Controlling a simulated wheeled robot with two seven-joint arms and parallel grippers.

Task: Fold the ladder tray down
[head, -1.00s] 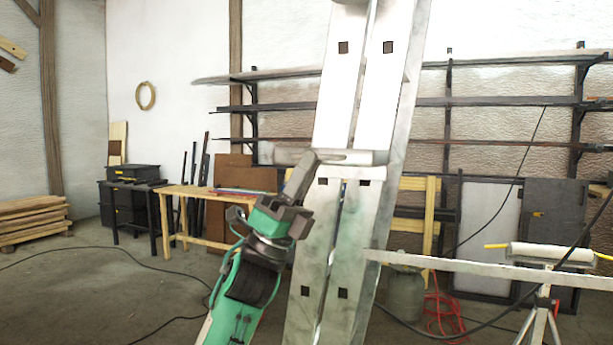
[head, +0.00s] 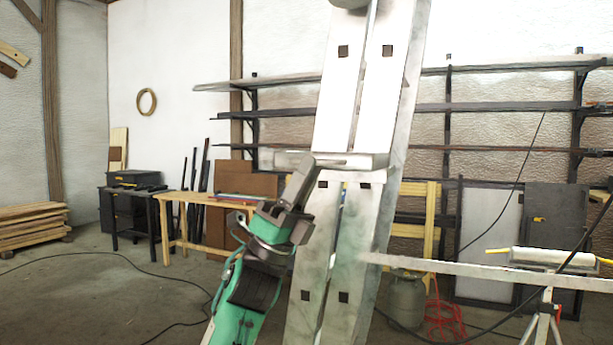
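The ladder (head: 338,215) is pale and tall, stands a little tilted in the middle of the head view, and has small dark square holes. The ladder tray (head: 360,160) is a pale, narrow bar seen nearly edge-on across the ladder at mid-height. My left gripper (head: 308,170) is in front of the ladder's left side, with its dark fingers pointing up at the tray's left half. A fingertip overlaps the tray in the picture; I cannot tell if it touches, or whether the fingers are open. My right gripper is not in view.
A pale horizontal beam (head: 450,268) runs right from near the ladder, towards a roller stand (head: 545,258). A wooden table (head: 190,198) stands behind on the left. Floor at left is mostly clear.

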